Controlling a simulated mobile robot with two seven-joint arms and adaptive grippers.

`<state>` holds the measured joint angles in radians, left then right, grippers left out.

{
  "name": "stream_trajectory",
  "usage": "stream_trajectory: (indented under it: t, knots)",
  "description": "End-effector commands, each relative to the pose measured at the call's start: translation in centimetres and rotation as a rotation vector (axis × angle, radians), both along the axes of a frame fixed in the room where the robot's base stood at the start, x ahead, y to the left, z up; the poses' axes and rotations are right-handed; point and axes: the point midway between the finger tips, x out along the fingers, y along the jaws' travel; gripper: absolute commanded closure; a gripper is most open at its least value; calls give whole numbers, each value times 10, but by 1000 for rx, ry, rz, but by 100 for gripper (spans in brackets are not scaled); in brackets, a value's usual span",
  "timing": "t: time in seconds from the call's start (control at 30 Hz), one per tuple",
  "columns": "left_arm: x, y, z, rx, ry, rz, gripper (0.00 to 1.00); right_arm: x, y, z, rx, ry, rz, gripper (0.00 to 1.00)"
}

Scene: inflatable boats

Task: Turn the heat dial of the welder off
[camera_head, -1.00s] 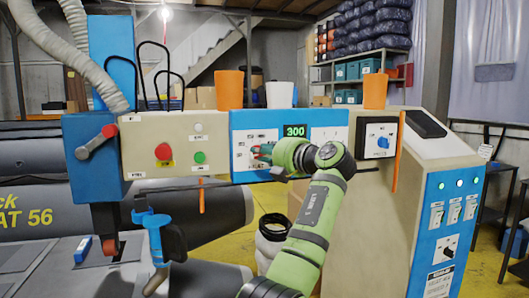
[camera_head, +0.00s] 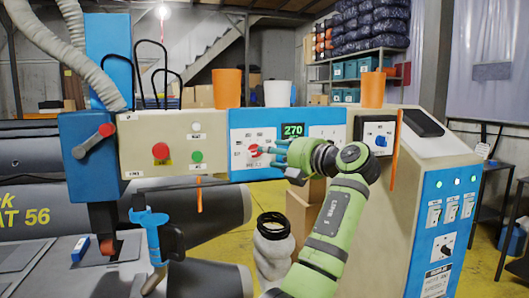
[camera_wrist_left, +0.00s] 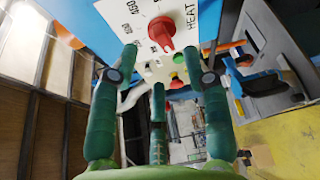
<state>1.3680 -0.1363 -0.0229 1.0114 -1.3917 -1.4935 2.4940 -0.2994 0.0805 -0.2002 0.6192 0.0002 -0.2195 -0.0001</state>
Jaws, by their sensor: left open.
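The welder's heat dial is a red knob (camera_head: 256,150) on a white label plate on the welder's blue panel (camera_head: 236,172). A green display (camera_head: 292,130) above and to its right reads 270. In the left wrist view the red knob (camera_wrist_left: 162,33) shows large beside the printed word HEAT. I cannot tell which mark it points to. My left gripper (camera_head: 280,151) is just right of the dial and looks apart from it. Its green fingers (camera_wrist_left: 160,62) are spread and empty, with the knob beyond their tips. My right gripper does not show.
A red button (camera_head: 160,151) and a green button (camera_head: 197,156) sit left on the beige panel. Another switch box with a blue knob (camera_head: 380,141) is right of my wrist. Orange cups (camera_head: 227,88) and a white cup (camera_head: 279,93) stand on top of the welder.

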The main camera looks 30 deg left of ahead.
Motion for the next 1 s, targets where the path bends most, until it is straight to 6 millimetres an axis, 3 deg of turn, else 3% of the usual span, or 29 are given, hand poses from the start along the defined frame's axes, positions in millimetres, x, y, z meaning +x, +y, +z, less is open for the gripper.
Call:
stream_trajectory:
  t: [0.2, 0.37, 1.0]
  knots:
    - [-14, -43, 3, -1, -1, -3, 52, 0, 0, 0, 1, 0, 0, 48]
    - [-20, -59, 5, 0, -1, -1, 52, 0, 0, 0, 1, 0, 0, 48]
    - [-19, -64, 0, 4, 17, -7, 52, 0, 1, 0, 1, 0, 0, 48]
